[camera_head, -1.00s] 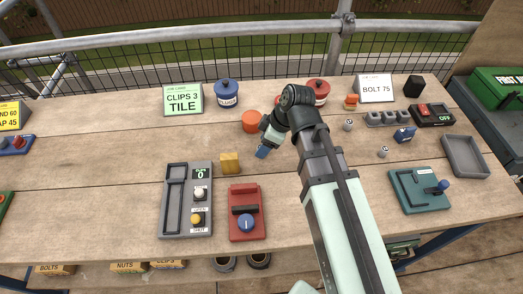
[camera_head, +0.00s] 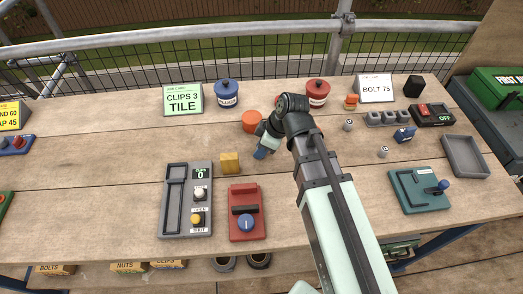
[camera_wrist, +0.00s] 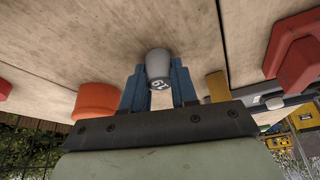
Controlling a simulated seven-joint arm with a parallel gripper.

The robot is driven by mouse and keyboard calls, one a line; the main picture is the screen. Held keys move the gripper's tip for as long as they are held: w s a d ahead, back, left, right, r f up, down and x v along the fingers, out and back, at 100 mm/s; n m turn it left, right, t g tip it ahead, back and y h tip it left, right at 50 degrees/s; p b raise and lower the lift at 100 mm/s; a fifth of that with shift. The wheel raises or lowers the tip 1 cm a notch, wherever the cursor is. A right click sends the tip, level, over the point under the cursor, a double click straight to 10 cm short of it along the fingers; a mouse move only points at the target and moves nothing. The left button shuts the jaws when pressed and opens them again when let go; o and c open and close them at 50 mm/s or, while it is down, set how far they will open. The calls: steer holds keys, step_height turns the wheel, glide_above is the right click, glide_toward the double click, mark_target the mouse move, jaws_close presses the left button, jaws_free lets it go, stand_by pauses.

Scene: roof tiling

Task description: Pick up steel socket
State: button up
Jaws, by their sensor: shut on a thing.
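A grey steel socket (camera_wrist: 158,66) with a marking on its side is between the two blue fingers of my gripper (camera_wrist: 159,88) in the wrist view. The fingers are shut on it. In the head view my gripper (camera_head: 261,153) is low over the middle of the bench, right of the yellow block and just in front of the orange cylinder. The held socket is hidden there. Two other small grey sockets stand on the right side, one at the back (camera_head: 348,125) and one further forward (camera_head: 383,151).
A yellow block (camera_head: 229,162) and an orange cylinder (camera_head: 252,121) stand close to my gripper. A red device with a blue knob (camera_head: 247,212) and a grey clip panel (camera_head: 173,225) lie in front. A grey socket rack (camera_head: 388,118) and an empty grey tray (camera_head: 465,157) are at right.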

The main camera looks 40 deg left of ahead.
jaws_close()
steer(key=shift+r, duration=5)
